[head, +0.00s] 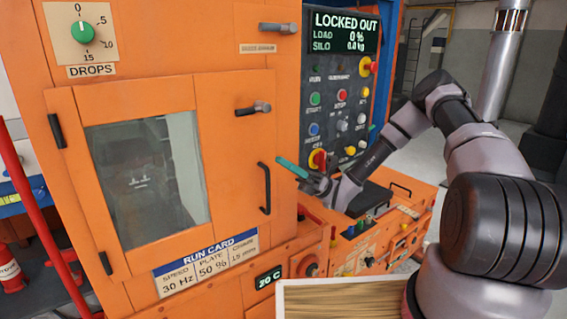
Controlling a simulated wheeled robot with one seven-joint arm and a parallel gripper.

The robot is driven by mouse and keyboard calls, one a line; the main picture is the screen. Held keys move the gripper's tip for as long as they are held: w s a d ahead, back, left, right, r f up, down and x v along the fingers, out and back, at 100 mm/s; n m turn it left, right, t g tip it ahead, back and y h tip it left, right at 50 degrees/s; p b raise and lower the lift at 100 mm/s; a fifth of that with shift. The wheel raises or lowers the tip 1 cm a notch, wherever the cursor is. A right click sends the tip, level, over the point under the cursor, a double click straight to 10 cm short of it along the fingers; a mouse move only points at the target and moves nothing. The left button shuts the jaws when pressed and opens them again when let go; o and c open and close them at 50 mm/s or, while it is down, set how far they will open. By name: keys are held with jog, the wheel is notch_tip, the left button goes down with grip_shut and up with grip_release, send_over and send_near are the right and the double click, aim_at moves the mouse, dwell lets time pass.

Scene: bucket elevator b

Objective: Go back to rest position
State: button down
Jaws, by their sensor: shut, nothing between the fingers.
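My arm reaches in from the right of the head view and bends down toward the orange machine. My gripper (292,167) is at its end, shut and empty, with a slim teal part pointing left. It is in front of the machine, right of the black door handle (265,188) and left of the lower control buttons. I cannot tell whether it touches anything. The control panel (337,110) is behind it, and its display (340,32) reads LOCKED OUT, load 0 %, silo 0.0 kg.
The orange cabinet (230,130) with a windowed door (148,180) fills the left. A low orange box (385,235) with switches is below my forearm. A tray with a wooden-looking surface (340,301) is at the bottom. A red post (35,205) stands far left.

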jog(key=s+d+r+n+t+h, duration=0.1)
jog(key=s+d+r+n+h, duration=0.2)
jog(key=h, duration=0.5)
jog(key=s+d+r+n+t+h, duration=0.1)
jog(key=s+d+n+h, duration=0.35)
jog(key=n+h, duration=0.2)
jog(key=s+d+r+n+t+h, duration=0.1)
jog(key=s+d+r+t+h, duration=0.1)
jog(key=d+r+t, duration=0.5)
jog(key=s+d+r+n+t+h, duration=0.1)
jog(key=d+r+t+h, duration=0.4)
jog(key=r, duration=0.5)
jog(key=s+d+t, duration=0.1)
jog(key=d+t, duration=0.1)
jog(key=t, duration=0.1)
jog(key=shift+s+d+r+t, duration=0.15)
jog(key=shift+s+r+t, duration=0.05)
jog(key=shift+s+t, duration=0.1)
jog(key=c, duration=1.5)
grip_release()
jog(key=shift+n, duration=0.25)
jog(key=shift+c, duration=0.2)
